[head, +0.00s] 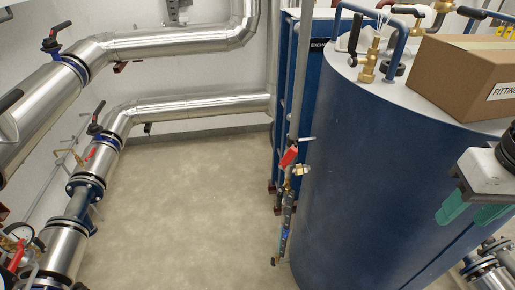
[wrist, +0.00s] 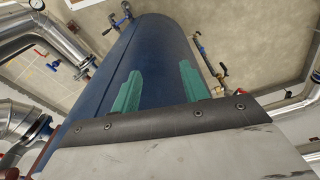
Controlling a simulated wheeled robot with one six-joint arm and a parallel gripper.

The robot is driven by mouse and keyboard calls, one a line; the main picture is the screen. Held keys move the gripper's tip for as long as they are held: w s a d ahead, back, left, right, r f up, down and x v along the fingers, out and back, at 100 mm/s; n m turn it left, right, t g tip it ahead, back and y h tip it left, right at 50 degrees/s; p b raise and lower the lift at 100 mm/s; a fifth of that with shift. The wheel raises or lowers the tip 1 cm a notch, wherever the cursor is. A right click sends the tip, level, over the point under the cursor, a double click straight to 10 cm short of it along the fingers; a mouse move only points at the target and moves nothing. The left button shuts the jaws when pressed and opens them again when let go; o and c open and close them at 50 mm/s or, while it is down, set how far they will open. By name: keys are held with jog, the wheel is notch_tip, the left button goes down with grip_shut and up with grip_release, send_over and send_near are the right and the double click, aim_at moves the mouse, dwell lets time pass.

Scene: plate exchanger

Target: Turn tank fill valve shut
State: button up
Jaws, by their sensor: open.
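The large blue tank (head: 385,185) stands at the right and also fills the middle of the wrist view (wrist: 150,50). Beside its left side, a thin upright pipe carries a valve with a red handle (head: 289,157) and a brass fitting (head: 301,170). A brass valve (head: 369,62) with a black lever stands on the tank top. No label shows which is the tank fill valve. My gripper (head: 474,210) has green fingers and is at the right edge, in front of the tank and away from both valves. In the wrist view, the fingers (wrist: 160,75) are apart with nothing between them.
A cardboard box (head: 462,75) sits on the tank top, above and behind my gripper. A blue plate exchanger (head: 318,60) stands behind the tank. Silver pipes (head: 165,42) with levered valves run along the left and back. The floor (head: 190,205) between is clear.

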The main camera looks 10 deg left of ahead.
jog(key=w+a+f+n+g+h, duration=0.3)
jog(key=w+f+n+h, duration=0.2)
jog(key=w+f+n, duration=0.1)
jog(key=n+t+h, duration=0.3)
jog(key=n+t, duration=1.4)
jog(key=n, duration=0.2)
send_near(288, 158)
jog(key=x, duration=0.5)
jog(key=shift+s+d+f, duration=0.1)
jog(key=shift+d+f, duration=0.05)
jog(key=shift+d, duration=0.1)
jog(key=shift+w+a+n+t, duration=0.15)
jog(key=shift+w+n+t, duration=0.15)
jog(key=x, duration=0.7)
jog(key=shift+w, duration=0.2)
